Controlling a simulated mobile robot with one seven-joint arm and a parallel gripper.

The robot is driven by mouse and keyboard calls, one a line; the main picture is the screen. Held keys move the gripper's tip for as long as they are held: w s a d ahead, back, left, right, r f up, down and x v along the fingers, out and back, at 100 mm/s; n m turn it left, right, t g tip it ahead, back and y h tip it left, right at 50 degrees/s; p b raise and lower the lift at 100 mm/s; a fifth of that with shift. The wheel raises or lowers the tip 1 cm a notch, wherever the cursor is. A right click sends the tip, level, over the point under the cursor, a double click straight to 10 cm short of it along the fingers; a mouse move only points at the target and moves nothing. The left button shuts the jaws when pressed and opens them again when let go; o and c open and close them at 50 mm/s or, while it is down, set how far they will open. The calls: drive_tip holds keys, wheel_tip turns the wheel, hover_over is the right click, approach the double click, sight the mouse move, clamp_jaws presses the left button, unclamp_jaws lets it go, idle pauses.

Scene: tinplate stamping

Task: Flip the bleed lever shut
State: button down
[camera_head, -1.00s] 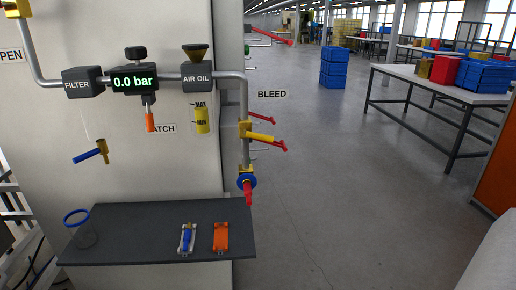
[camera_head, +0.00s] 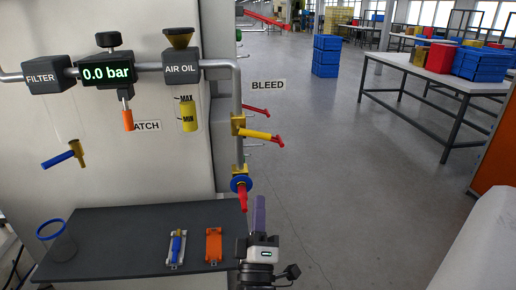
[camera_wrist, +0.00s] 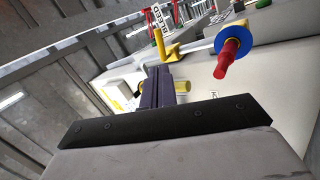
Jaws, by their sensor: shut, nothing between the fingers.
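A yellow part beside the BLEED label (camera_wrist: 168,50) in the wrist view appears to be this lever. My gripper (camera_head: 259,200) is shut and empty, with its purple fingers pointing up. It is below the lever, apart from it, just right of the blue and red fitting. The fingers (camera_wrist: 158,75) also show in the wrist view, partly covering the yellow part behind.
A blue disc with a red piece (camera_head: 240,184) sits on the pipe bottom, close to my fingers. A dark shelf (camera_head: 110,230) holds a blue-rimmed cup, a blue-and-white piece and an orange piece. The display (camera_head: 107,72) reads 0.0 bar. Open floor lies to the right.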

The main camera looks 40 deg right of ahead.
drive_tip(key=p, duration=0.9)
approach(262, 137)
drive_tip(key=x, duration=0.5)
drive_tip(key=shift+a, duration=0.15)
drive_tip(key=shift+w+d+r+p, duration=0.3)
drive_tip(key=shift+w+d+p, duration=0.25)
drive_tip(key=shift+w+p, duration=0.2)
drive_tip(key=b, duration=0.3)
drive_tip(key=shift+f+n+t+y, duration=0.2)
drive_tip(key=shift+n+t+y, duration=0.1)
drive_tip(key=shift+n, duration=0.1)
drive_tip(key=n+b, duration=0.1)
drive_tip(key=b, duration=0.2)
drive_tip(key=shift+s+d+r+t+y+b, duration=0.1)
drive_tip(key=shift+d+t+y+b, duration=0.05)
drive_tip(key=shift+t+y+b, duration=0.15)
drive_tip(key=shift+r+b, duration=0.1)
drive_tip(key=shift+b, duration=0.55)
drive_tip(key=shift+s+d+r+b, duration=0.1)
drive_tip(key=shift+r+b, duration=0.1)
drive_tip(key=shift+b, duration=0.3)
drive_tip(key=shift+d+r+b, duration=0.1)
drive_tip(key=shift+r+b, duration=0.4)
drive_tip(key=shift+b, duration=0.1)
